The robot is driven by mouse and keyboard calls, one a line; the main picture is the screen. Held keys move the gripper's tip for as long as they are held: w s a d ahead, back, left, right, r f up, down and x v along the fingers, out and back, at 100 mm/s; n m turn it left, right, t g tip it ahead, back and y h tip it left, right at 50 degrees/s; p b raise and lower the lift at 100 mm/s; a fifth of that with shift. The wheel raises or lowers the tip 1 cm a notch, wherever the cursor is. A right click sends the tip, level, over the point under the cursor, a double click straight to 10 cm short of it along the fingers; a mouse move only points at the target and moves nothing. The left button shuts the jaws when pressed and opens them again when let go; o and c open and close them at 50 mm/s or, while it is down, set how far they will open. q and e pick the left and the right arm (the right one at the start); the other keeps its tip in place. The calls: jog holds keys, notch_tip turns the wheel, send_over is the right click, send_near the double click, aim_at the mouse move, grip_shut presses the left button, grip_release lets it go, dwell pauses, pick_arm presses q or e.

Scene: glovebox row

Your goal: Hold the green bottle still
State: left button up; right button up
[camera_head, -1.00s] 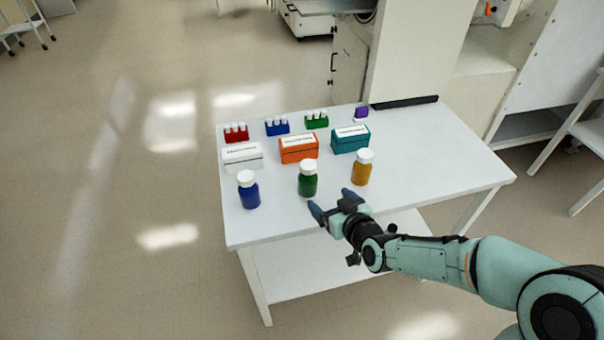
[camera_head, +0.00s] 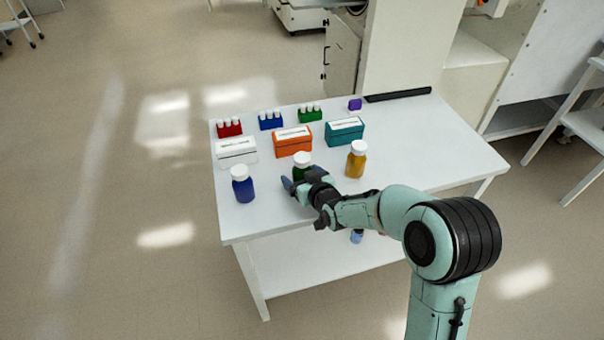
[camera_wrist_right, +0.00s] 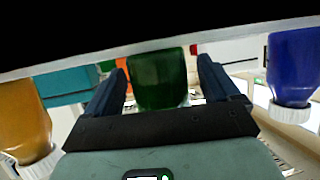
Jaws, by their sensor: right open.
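The green bottle (camera_head: 303,172) with a white cap stands upright on the white table, in the middle of a row of three bottles. My right gripper (camera_head: 303,183) is at its near side and hides its lower part in the head view. In the right wrist view, which is upside down, the green bottle (camera_wrist_right: 158,78) lies between the two open fingers (camera_wrist_right: 165,88), with a gap visible on the left side. I cannot tell whether either finger touches it. My left gripper is not in view.
A blue bottle (camera_head: 243,184) stands to the left and an amber bottle (camera_head: 356,160) to the right. Behind are white (camera_head: 237,152), orange (camera_head: 293,142) and teal (camera_head: 344,131) boxes, then small vial racks. The table's right part is clear.

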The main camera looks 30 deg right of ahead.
aim_at(302, 157)
jog(key=c, duration=1.1)
notch_tip(302, 157, up, 11)
jog(key=p, duration=0.3)
pick_arm(q)
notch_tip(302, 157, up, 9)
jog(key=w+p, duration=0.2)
jog(key=p, duration=0.3)
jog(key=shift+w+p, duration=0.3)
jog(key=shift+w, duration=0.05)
pick_arm(e)
notch_tip(302, 157, up, 9)
jog(key=shift+r, duration=0.1)
